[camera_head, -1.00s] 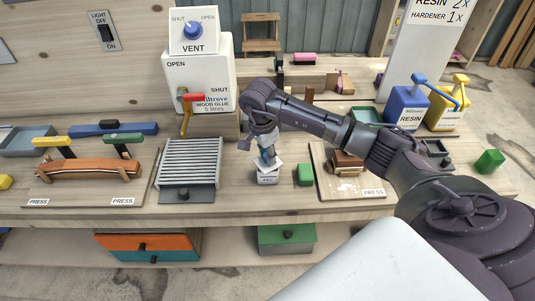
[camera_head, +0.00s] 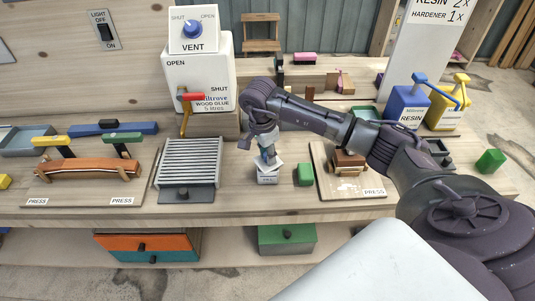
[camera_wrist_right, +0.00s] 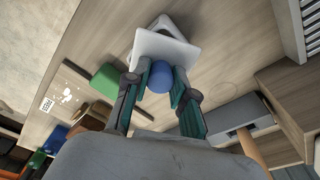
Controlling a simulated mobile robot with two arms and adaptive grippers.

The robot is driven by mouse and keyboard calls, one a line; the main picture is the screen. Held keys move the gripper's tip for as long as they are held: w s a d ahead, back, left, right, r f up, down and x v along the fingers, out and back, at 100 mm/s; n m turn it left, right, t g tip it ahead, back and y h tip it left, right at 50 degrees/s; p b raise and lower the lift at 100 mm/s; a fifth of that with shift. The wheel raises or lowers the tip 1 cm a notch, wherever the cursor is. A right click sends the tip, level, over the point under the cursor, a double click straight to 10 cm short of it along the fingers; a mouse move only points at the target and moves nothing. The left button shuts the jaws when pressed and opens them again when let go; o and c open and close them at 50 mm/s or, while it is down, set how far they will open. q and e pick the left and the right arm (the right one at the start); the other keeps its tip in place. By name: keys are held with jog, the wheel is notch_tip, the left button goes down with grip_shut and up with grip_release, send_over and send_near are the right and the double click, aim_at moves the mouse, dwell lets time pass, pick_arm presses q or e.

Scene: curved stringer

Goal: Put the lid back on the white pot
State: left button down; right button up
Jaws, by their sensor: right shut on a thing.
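The white pot (camera_head: 268,178) stands on the bench near the front edge, left of a green block. Its white square lid (camera_head: 262,163) with a blue knob is at the pot's top, slightly tilted. In the right wrist view the lid (camera_wrist_right: 170,52) is turned against the pot (camera_wrist_right: 166,24) below, so their corners do not line up. My right gripper (camera_head: 267,152) points down over the pot. Its fingers (camera_wrist_right: 160,80) are shut on the blue knob (camera_wrist_right: 161,77). Whether the lid touches the rim all round cannot be told. My left gripper is not in view.
A green block (camera_head: 305,175) stands close to the right of the pot. A slatted rack (camera_head: 188,165) is to its left and a press board (camera_head: 370,190) to its right. The glue tank (camera_head: 205,80) stands behind. Bare bench lies in front.

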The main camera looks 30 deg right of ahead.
jog(key=shift+f+b, duration=0.2)
jog(key=shift+b, duration=0.25)
dwell(1.2)
jog(key=o, duration=1)
jog(key=shift+o, duration=0.2)
jog(key=o, duration=0.4)
jog(key=shift+r, duration=0.1)
jog(key=shift+r+p, duration=2)
jog(key=shift+r, duration=1.45)
